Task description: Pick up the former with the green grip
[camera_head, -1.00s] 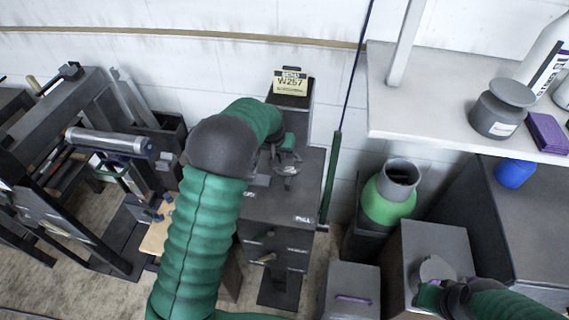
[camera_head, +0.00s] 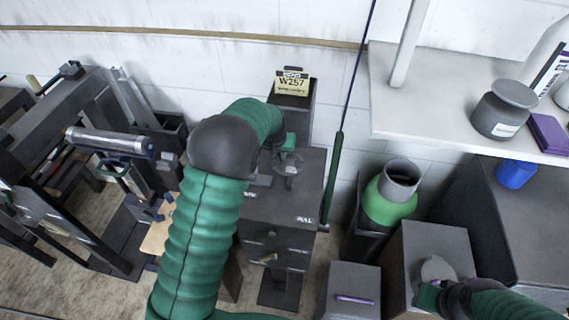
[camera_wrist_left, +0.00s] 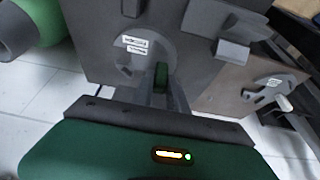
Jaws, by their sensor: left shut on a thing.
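My left gripper (camera_head: 284,152) is at the cabinet, above its dark top. In the left wrist view the gripper (camera_wrist_left: 160,92) is shut on the green grip (camera_wrist_left: 161,75) of a grey former. The former's rounded plate (camera_wrist_left: 148,48) bears white labels and lies just past the fingers. In the head view the former (camera_head: 289,166) shows as a small grey plate below the gripper, partly hidden by it. My right gripper (camera_head: 432,288) is at the lower right over a grey box; its fingers are too unclear to read.
The cabinet (camera_head: 281,214) has a front marked PULL. A yellow W257 sign (camera_head: 292,82) stands behind. A green canister (camera_head: 388,203) stands further right, below a white shelf (camera_head: 440,105). A roller frame (camera_head: 110,142) is on the left.

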